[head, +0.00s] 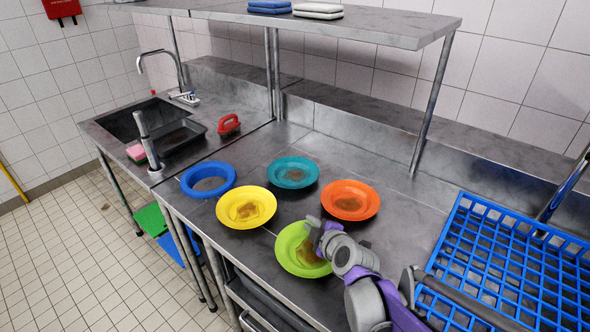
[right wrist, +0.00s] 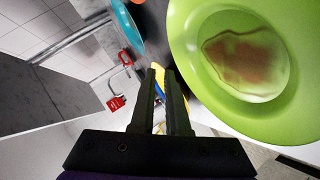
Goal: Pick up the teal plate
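The teal plate (head: 293,164) lies on the steel counter behind the green plate, between the yellow and orange plates, with a brown stain in its middle. Part of it shows at the top of the right wrist view (right wrist: 125,25). My right gripper (head: 316,228) is over the right part of the green plate (head: 288,254), apart from the teal plate. In the right wrist view its two fingers (right wrist: 161,76) have a gap with nothing held, beside the green plate's rim; whether they touch it I cannot tell. My left gripper is not in view.
A yellow plate (head: 227,212) and an orange plate (head: 363,190) flank the teal one. A blue ring-shaped item (head: 188,188) lies left. A blue rack (head: 478,235) stands right. An overhead shelf (head: 385,34) spans the back. Bare counter lies behind the plates.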

